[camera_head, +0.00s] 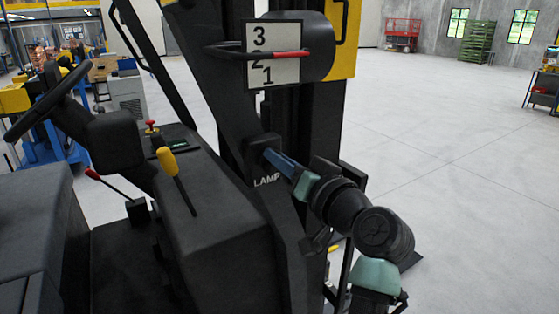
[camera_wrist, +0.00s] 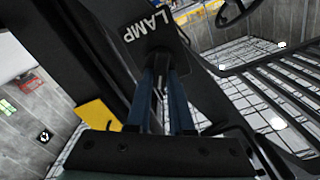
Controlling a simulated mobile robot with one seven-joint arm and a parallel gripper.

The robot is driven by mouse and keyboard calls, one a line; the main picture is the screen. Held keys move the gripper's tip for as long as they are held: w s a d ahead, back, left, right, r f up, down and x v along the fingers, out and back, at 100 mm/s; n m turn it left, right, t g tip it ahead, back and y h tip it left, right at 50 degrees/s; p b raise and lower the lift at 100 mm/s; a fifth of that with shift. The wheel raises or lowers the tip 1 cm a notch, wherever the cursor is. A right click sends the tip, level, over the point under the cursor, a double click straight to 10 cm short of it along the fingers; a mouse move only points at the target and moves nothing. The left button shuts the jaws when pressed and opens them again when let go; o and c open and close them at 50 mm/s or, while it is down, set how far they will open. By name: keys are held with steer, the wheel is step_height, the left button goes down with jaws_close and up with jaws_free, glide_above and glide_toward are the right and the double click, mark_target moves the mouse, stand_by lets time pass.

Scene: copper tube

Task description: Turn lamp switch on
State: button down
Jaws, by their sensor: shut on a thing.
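The lamp switch box (camera_head: 258,146) is a small black housing on the forklift's dark frame, with a white "LAMP" label (camera_head: 266,181) below it. In the wrist view, the label (camera_wrist: 146,24) appears upside down on a black panel. My gripper (camera_head: 270,155) reaches in from the lower right, its blue fingers at the box. In the wrist view, my gripper (camera_wrist: 163,68) has its two fingers close together, shut on the switch just at the panel. The switch itself is mostly hidden by the fingertips, so its position cannot be told.
Left of the box are a yellow-knobbed lever (camera_head: 168,162), a red-tipped lever (camera_head: 92,174) and a steering wheel (camera_head: 48,100). Above it is a numbered plate (camera_head: 272,52) with a red-tipped pointer. Open floor (camera_head: 450,150) lies to the right.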

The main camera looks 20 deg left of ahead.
steer(key=shift+w+d+f+m+p, duration=0.1)
steer(key=shift+m+p, duration=0.25)
steer(key=shift+m, duration=1.15)
steer(key=shift+w+d+f+m+p, duration=0.1)
steer(key=shift+m+p, duration=0.2)
steer(key=shift+m, duration=1.2)
steer(key=c, duration=0.8)
jaws_free()
steer(key=b+v, duration=0.5)
steer(key=v, duration=0.8)
